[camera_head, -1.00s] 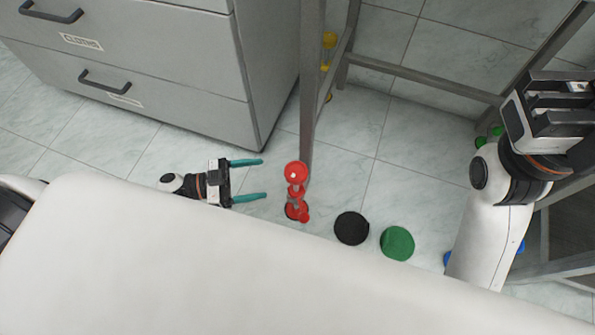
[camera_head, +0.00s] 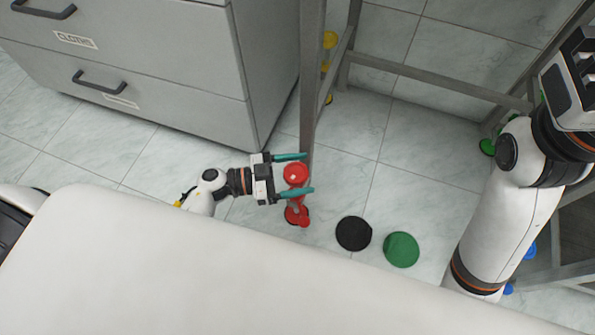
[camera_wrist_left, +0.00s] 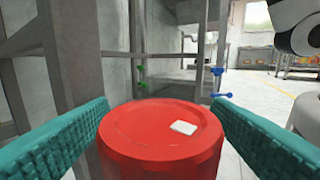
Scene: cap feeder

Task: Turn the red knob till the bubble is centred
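The red knob (camera_head: 296,174) is at the foot of a grey frame leg, with more red parts just below it in the head view. In the left wrist view the knob (camera_wrist_left: 160,138) is large, round and flat-topped, with a small white mark on its top. My left gripper (camera_head: 300,173) has its teal fingers open, one on each side of the knob. In the wrist view I cannot tell whether the fingers touch it. My right gripper (camera_head: 580,80) is at the right edge, partly cut off; its fingers are not clear. I see no bubble.
A grey drawer cabinet (camera_head: 150,75) stands at the left. The grey frame leg (camera_head: 311,90) rises right beside the knob. A black disc (camera_head: 353,233) and a green disc (camera_head: 401,250) lie right of it. Green and blue knobs are on the frame at the right.

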